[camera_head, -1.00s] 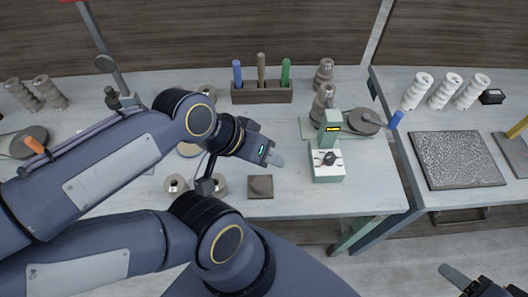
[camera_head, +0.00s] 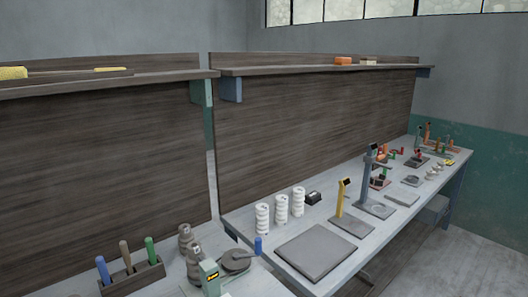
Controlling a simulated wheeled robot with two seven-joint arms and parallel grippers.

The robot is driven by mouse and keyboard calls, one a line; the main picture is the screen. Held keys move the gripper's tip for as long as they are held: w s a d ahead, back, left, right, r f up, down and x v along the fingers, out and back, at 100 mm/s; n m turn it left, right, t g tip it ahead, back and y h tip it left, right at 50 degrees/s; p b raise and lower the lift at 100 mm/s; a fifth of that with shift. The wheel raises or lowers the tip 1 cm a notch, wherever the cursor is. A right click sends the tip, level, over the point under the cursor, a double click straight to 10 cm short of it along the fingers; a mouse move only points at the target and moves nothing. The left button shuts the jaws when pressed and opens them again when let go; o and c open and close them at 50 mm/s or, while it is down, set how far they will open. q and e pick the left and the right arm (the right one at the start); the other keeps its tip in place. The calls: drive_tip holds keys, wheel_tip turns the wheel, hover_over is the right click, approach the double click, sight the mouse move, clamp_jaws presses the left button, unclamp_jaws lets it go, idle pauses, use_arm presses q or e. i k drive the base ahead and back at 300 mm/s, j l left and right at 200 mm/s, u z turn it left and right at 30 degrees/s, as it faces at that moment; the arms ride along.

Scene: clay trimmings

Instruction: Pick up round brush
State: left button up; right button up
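I cannot make out a round brush for certain. A dark wooden holder (camera_head: 134,281) stands on the near bench at the lower left. Three upright tools are in it: one with a blue handle (camera_head: 103,270), one with a brown handle (camera_head: 126,256) and one with a green handle (camera_head: 150,251). Their lower ends are hidden in the holder, so I cannot tell whether one is a brush. Neither of my grippers is in view.
Dark ribbed spools (camera_head: 185,240) and a green device (camera_head: 210,277) stand right of the holder. The farther bench holds white spools (camera_head: 262,219), a grey slab (camera_head: 315,252) and a yellow stand (camera_head: 341,197). Shelves run above, with an orange block (camera_head: 342,61) on one.

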sight(100, 261)
drive_tip(key=u, duration=3.35)
drive_tip(key=z, duration=1.95)
drive_tip(key=i+u, duration=0.15)
drive_tip(key=u, duration=0.25)
drive_tip(key=i+l+u, duration=0.1)
drive_tip(key=u, duration=0.35)
drive_tip(key=i+l+u, duration=0.1)
drive_tip(key=u, duration=0.3)
